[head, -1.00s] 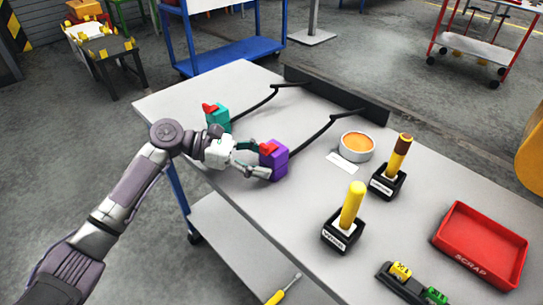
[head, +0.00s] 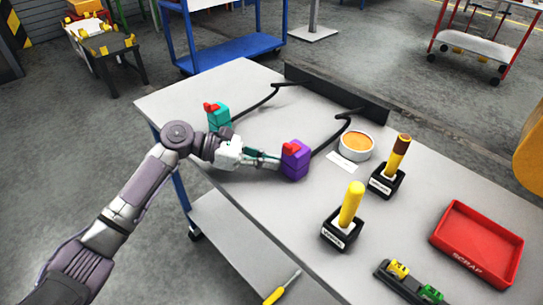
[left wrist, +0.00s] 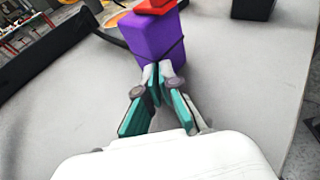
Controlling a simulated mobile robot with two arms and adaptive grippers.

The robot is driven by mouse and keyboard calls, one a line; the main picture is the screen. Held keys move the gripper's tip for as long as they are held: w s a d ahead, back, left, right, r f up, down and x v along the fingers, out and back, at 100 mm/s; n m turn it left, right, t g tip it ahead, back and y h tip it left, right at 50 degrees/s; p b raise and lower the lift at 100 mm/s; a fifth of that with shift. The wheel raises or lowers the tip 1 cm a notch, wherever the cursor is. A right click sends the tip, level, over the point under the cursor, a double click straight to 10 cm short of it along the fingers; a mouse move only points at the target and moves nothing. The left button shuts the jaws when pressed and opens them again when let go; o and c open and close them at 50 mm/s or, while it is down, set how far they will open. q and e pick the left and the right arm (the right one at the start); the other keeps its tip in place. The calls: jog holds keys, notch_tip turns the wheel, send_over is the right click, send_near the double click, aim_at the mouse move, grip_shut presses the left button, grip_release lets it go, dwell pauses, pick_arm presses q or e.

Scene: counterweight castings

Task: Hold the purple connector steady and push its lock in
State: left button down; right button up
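The purple connector (head: 296,165) stands on the grey table with its red lock (head: 292,149) raised on top. A black cable runs from its back. My left gripper (head: 279,164) has its fingers closed together, with the tips at the connector's near left side. The left wrist view shows the fingertips (left wrist: 164,72) meeting in front of the purple block (left wrist: 150,38), not around it. They look to be against its face; exact contact is hard to tell. The red lock (left wrist: 154,6) is cut off by that view's top edge. My right gripper is not in view.
A teal connector (head: 218,116) with a red lock stands behind my left gripper. To the right are a round orange-filled tin (head: 356,145), two yellow-handled tools in black stands (head: 341,236), a red scrap tray (head: 476,245) and a black holder (head: 408,284).

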pick_arm(q)
jog(key=shift+c, duration=1.6)
grip_release()
